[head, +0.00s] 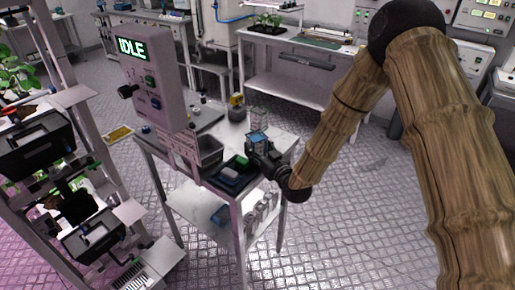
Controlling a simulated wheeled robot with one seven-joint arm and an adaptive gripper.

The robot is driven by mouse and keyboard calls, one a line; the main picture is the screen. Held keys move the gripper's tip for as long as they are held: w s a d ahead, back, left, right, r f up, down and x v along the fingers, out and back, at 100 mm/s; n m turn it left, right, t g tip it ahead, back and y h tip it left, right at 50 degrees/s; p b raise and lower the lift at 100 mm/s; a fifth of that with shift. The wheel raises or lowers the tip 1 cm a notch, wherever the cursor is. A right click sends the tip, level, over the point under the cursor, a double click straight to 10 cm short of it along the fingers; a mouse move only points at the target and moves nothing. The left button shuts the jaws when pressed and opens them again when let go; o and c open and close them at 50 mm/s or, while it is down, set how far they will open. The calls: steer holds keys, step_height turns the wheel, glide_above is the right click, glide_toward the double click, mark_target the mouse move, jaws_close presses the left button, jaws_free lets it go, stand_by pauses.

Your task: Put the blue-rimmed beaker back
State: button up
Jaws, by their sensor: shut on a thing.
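The blue-rimmed beaker (258,138) is a small clear vessel with a blue top edge. My gripper (259,146) is shut on it and holds it over the right part of the small white table (284,139). My gripper covers the lower part of the beaker. I cannot tell whether its base touches anything.
A blue tray (232,180) and a grey bin (210,152) are on the table, left of my gripper. A yellow-topped container (236,108) stands behind. A control box reading IDLE (155,80) rises at the left.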

steer(key=o, duration=0.7)
steer(key=shift+f, duration=0.1)
steer(key=shift+r, duration=0.2)
steer(key=b+v, duration=0.2)
steer(key=v, duration=1)
